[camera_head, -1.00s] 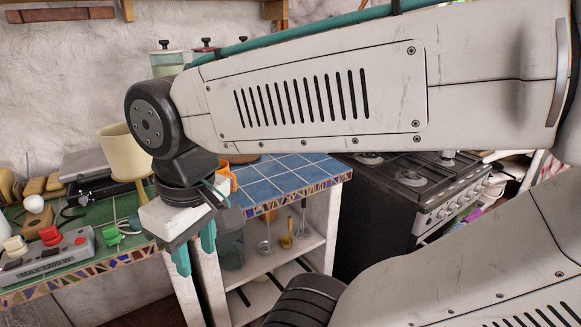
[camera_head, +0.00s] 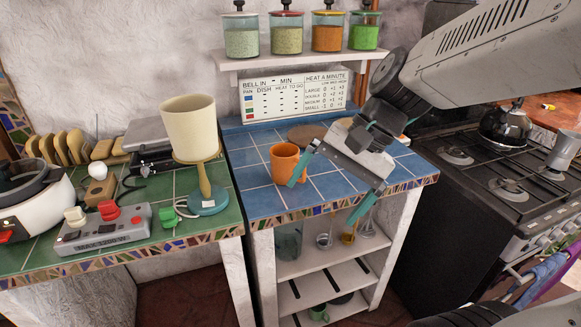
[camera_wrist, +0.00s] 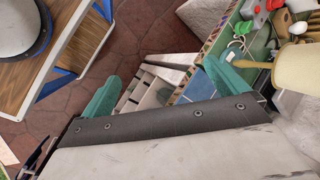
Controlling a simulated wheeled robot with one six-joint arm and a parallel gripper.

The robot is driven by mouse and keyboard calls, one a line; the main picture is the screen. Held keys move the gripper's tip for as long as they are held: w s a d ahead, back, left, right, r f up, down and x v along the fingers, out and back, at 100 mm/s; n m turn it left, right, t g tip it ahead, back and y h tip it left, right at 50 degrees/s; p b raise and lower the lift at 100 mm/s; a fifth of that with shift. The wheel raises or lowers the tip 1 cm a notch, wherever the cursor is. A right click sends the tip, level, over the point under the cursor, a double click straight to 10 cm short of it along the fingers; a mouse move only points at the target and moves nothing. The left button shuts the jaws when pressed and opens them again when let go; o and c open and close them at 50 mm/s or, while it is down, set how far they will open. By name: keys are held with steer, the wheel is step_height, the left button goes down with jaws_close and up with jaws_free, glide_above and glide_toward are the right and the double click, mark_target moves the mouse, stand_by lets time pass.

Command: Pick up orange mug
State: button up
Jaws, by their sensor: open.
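The orange mug (camera_head: 281,165) stands upright on the blue tiled counter (camera_head: 262,200) in the head view. My gripper (camera_head: 331,190) is open and empty, just right of the mug in the picture. Its left teal finger overlaps the mug's right side; I cannot tell whether they touch. In the wrist view the two teal fingers of my gripper (camera_wrist: 166,90) are spread wide with nothing between them. The mug cannot be made out in that view.
A cream goblet-shaped lamp (camera_head: 189,125) stands left on the green counter, near a grey control box (camera_head: 103,230). A round wooden board (camera_head: 306,133) lies behind the mug. A stove (camera_head: 480,170) with a kettle (camera_head: 505,122) is right. A jar shelf (camera_head: 300,61) hangs above.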

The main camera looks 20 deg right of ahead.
steer(key=w+d+f+m+t+y, duration=0.1)
steer(key=w+m+t+y, duration=0.1)
steer(key=w+m, duration=0.4)
steer(key=w+d+f+m+t+y, duration=0.1)
steer(key=w+f+m+y, duration=0.15)
steer(key=w, duration=0.45)
steer(key=m+t, duration=0.5)
steer(key=m, duration=0.5)
glide_toward(298, 156)
steer(key=shift+h, duration=0.25)
steer(key=a, duration=0.1)
steer(key=w+a, duration=0.1)
steer(key=w+a+f, duration=0.1)
steer(key=shift+a, duration=0.4)
steer(key=x, duration=0.7)
steer(key=shift+w+f, duration=0.35)
steer(key=shift+w, duration=0.15)
steer(key=shift+d, duration=0.1)
steer(key=c, duration=1.2)
steer(key=shift+r, duration=0.1)
steer(key=shift+c, duration=0.2)
